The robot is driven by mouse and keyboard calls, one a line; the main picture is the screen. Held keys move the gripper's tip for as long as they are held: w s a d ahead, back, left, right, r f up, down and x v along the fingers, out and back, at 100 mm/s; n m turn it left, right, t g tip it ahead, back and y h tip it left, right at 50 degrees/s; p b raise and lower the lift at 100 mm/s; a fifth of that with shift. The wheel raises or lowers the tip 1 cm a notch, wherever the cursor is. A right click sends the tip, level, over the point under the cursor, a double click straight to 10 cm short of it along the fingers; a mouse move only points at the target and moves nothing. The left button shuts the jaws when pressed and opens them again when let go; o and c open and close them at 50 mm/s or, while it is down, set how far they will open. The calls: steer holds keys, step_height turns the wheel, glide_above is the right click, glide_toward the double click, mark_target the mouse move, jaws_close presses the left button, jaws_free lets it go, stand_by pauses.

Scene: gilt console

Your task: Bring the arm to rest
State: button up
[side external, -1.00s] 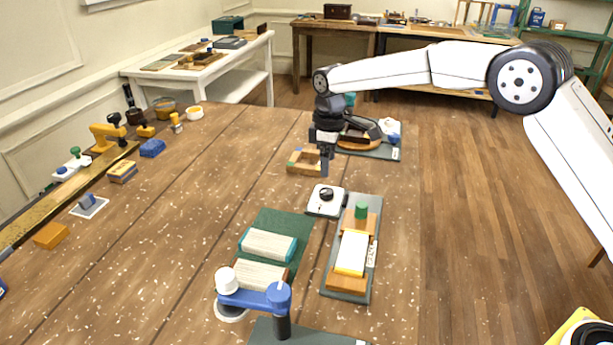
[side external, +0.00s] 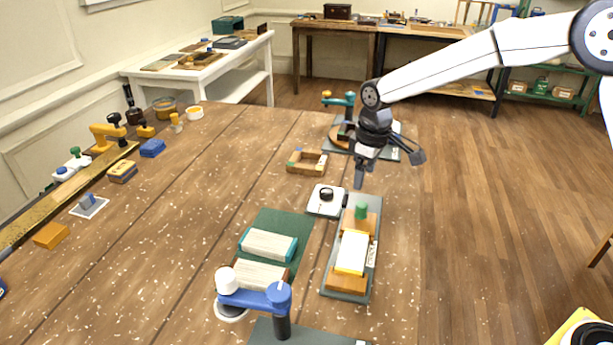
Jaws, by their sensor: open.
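My gripper (side external: 359,178) hangs from the arm's dark wrist, pointing down, near the right side of the wooden bench (side external: 190,240). It is open and I see nothing between its fingers. In the picture it is just above the far end of a grey tray (side external: 328,284) with a green knob (side external: 361,211), and right of a white square device with a black dial (side external: 325,200). The exact height over the bench is hard to tell.
A teal-topped stand (side external: 339,101) on a dark mat is partly hidden behind my wrist. A small wooden frame (side external: 306,162) lies left of the gripper. A blue clamp-like tool (side external: 254,294) stands in front. Several tools line the left edge. Open floor (side external: 480,210) lies to the right.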

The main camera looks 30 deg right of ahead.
steer(key=s+d+f+m, duration=0.2)
steer(key=s+m, duration=0.1)
steer(key=s, duration=0.7)
steer(key=s+d+f+m+t, duration=0.1)
steer(key=s+d+f+m, duration=0.1)
steer(key=s, duration=0.9)
steer(key=shift+s+d+m+t, duration=0.3)
steer(key=shift+d+m, duration=0.2)
steer(key=shift+d, duration=0.25)
